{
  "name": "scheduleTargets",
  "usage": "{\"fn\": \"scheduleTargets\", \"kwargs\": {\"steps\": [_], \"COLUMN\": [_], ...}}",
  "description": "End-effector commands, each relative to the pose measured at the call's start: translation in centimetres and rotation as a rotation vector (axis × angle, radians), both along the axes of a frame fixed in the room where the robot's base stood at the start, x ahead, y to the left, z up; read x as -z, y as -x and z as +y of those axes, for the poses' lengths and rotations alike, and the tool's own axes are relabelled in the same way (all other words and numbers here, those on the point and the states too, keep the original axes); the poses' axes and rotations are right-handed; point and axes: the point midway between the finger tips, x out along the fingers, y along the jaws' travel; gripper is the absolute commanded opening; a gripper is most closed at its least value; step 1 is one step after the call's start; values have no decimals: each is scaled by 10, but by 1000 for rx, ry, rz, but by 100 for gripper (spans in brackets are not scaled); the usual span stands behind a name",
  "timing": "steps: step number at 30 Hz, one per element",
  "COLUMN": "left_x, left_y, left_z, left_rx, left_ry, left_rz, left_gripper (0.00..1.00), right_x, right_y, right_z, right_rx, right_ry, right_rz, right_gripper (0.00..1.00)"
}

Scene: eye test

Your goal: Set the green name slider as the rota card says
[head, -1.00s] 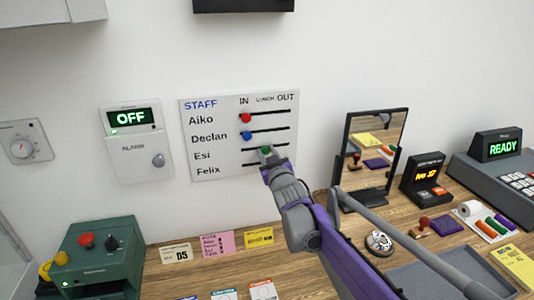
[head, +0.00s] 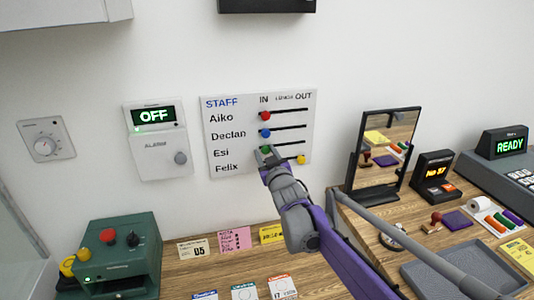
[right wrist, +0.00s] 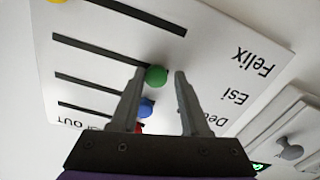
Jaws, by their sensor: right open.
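The white STAFF board (head: 230,140) hangs on the wall, with slots marked IN, LUNCH and OUT. The green knob (right wrist: 157,76) is on Esi's row, at the IN end of its slot, near the names. My right gripper (right wrist: 157,74) is open, its fingers on either side of the green knob; the left finger looks close to it, but contact is unclear.
An alarm box (head: 158,142) reading OFF is left of the board. A mirror (head: 383,150) stands to its right. A yellow card (head: 271,234) and a white card (head: 193,249) flank the pink one. A grey tray (head: 408,272) lies on the desk at right.

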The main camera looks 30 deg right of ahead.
Motion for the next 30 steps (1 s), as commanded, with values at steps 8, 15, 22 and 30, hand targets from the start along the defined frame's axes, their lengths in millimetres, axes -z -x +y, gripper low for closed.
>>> {"fn": "scheduleTargets", "kwargs": {"steps": [8,15,22,30], "left_x": [0,0,1,1], "left_y": [0,0,0,0], "left_z": [0,0,0,0], "left_rx": [0,0,0,0], "left_ry": [0,0,0,0], "left_rz": [0,0,0,0], "left_gripper": [50,50,50,50], "right_x": [-1,-1,-1,-1], "right_y": [0,9,50,93], "right_z": [-1,1,11,23], "right_rx": [2,2,2,2], "right_ry": [0,0,0,0], "right_rz": [0,0,0,-1], "right_gripper": [64,64,64,64]}}
